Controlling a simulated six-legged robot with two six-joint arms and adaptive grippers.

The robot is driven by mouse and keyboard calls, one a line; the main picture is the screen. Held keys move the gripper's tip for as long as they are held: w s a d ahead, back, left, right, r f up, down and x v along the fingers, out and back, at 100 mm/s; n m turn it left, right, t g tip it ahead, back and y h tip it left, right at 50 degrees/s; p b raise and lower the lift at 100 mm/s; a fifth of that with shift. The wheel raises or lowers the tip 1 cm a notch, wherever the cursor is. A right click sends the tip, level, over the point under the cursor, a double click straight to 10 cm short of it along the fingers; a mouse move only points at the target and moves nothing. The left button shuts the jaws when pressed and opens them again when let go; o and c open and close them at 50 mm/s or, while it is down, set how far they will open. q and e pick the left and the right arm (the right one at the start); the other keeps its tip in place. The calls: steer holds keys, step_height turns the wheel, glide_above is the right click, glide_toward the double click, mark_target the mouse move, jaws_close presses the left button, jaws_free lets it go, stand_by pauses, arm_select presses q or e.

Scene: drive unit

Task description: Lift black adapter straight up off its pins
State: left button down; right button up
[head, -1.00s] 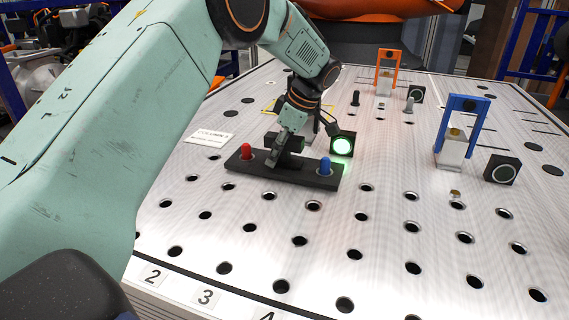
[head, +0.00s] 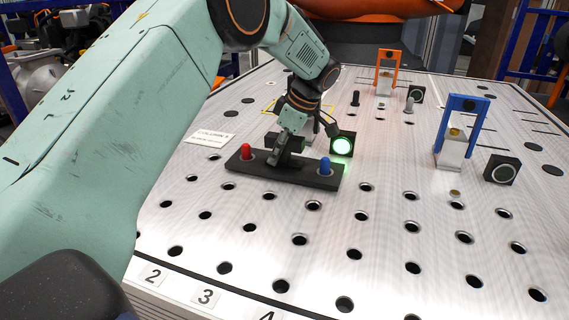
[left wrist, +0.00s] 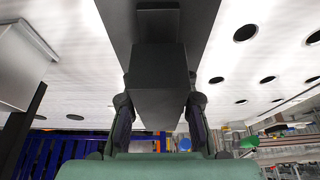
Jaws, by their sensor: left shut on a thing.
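The black adapter (head: 312,177) is a long flat bar with a raised block in its middle, near the left-centre of the perforated metal table. A red pin (head: 246,152) shows at its left end and a blue pin (head: 325,165) at its right end. My left gripper (head: 284,151) comes down from above and is shut on the middle block. In the left wrist view the fingers (left wrist: 160,104) stand on both sides of the block, with the adapter bar (left wrist: 120,20) beyond it. Any gap under the bar cannot be made out. My right gripper is not in view.
A lit green indicator (head: 342,145) stands close behind the adapter's right end. A blue bracket (head: 463,104) and an orange bracket (head: 389,54) stand to the right and back, with dark and grey pegs nearby. The perforated table (head: 390,240) in front is clear.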

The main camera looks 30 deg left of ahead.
mark_target(275, 135)
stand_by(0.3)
arm_select(q)
steer(key=shift+w+a+r, duration=0.1)
steer(key=shift+w+r, duration=0.05)
steer(key=shift+r, duration=0.5)
step_height(275, 135, up, 6)
steer(key=shift+f, duration=0.25)
steer(key=shift+d+r, duration=0.25)
steer(key=shift+d, duration=0.05)
steer(key=w+d+p, duration=0.2)
steer(key=w+d, duration=0.2)
steer(key=d, duration=1.3)
steer(key=shift+r+p, duration=0.4)
